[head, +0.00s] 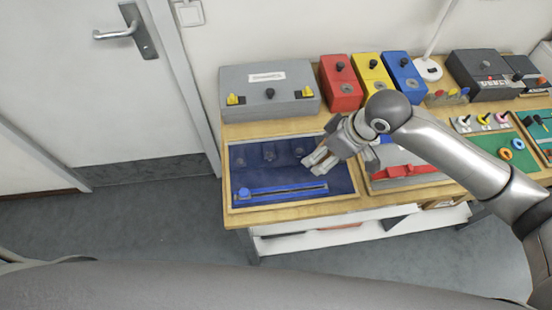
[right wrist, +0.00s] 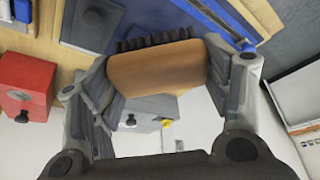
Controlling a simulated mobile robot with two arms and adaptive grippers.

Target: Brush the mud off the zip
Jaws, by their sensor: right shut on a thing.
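The zip (head: 285,191) is a long blue strip with a dark line along it and a blue knob at its left end. It lies along the front of a dark blue panel (head: 250,176) on the bench. Part of the strip shows at the top right of the right wrist view (right wrist: 222,20). My right gripper (head: 318,160) is above the panel's right side, behind the zip's right end. It is shut on a brush (right wrist: 155,68) with a wooden back and black bristles, which look apart from the zip. I cannot make out mud clearly. My left gripper is not in view.
Dark patches (head: 269,153) mark the panel's back. Behind stand a grey box (head: 270,82) with yellow clips and red (head: 341,85), yellow (head: 372,77) and blue (head: 404,75) boxes. A grey panel with a red strap (head: 404,171) lies right. The panel's left is clear.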

